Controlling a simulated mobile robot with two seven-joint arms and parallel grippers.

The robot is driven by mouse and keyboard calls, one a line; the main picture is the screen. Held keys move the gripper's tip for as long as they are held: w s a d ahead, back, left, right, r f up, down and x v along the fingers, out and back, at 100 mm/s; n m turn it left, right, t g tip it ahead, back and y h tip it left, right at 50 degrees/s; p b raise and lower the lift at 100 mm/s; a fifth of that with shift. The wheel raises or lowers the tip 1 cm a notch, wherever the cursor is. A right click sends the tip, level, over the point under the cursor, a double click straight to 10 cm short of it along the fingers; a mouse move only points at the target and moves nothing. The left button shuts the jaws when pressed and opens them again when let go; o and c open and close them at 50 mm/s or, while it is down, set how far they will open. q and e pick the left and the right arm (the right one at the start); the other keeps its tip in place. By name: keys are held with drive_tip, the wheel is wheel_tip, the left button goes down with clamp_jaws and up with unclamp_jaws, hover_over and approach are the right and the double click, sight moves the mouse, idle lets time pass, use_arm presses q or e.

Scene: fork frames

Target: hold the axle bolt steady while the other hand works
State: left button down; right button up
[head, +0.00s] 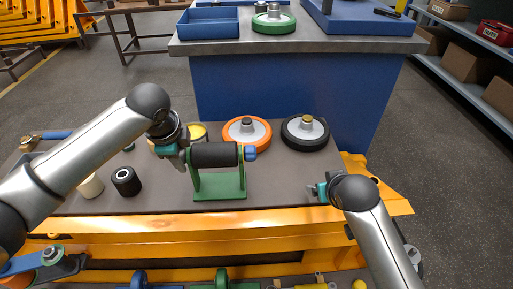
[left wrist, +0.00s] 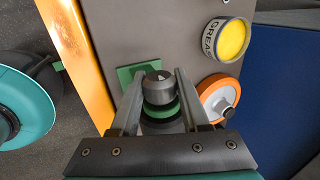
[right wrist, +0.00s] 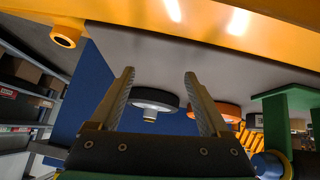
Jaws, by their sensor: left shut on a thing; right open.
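A green stand (head: 220,191) on the bench carries a black roller (head: 214,155) lying level, with a blue nut (head: 250,153) at its right end. My left gripper (head: 184,154) is at the roller's left end. In the left wrist view, the axle bolt's grey metal head (left wrist: 157,86) sits between its fingers, which are shut on it, with a green ring behind it. The bolt's shaft is hidden inside the roller. My right gripper (head: 317,192) is open and empty at the right of the bench, apart from the blue nut. Its spread fingers (right wrist: 158,76) show in the right wrist view.
An orange wheel (head: 234,139) and a black wheel (head: 292,137) lie behind the stand. A yellow grease tin (left wrist: 234,40) stands near the orange wheel. A loose black roller (head: 125,184) stands at the left. The bench top right of the stand is clear.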

drive_tip(key=w+m+y, duration=0.1)
drive_tip(key=m, duration=0.1)
drive_tip(key=w+a+m+g, duration=0.1)
drive_tip(key=m, duration=0.1)
drive_tip(key=w+a+r+m+g+y, duration=0.1)
drive_tip(key=w+m, duration=0.1)
drive_tip(key=shift+a+y, duration=0.25)
drive_tip(key=shift+y, duration=0.05)
drive_tip(key=r+m, duration=0.1)
drive_tip(key=w+a+r+m+g+y, duration=0.1)
drive_tip(key=m, duration=0.1)
drive_tip(key=a+r+m+g+y, duration=0.1)
drive_tip(key=m, duration=0.1)
drive_tip(key=shift+w+a, duration=0.2)
drive_tip(key=shift+w, duration=0.1)
wheel_tip(320, 180, up, 5)
drive_tip(key=a+m+g+y, duration=0.2)
drive_tip(key=m+y, duration=0.1)
drive_tip(key=m, duration=0.1)
drive_tip(key=m+g+y, duration=0.2)
drive_tip(key=m+g, duration=0.1)
drive_tip(key=m, duration=0.1)
approach(250, 153)
drive_tip(key=shift+t, duration=0.3)
drive_tip(key=x, duration=0.6)
drive_tip(key=w+d+f+x, duration=0.1)
drive_tip(key=x, duration=0.2)
drive_tip(key=shift+a, duration=0.1)
clamp_jaws()
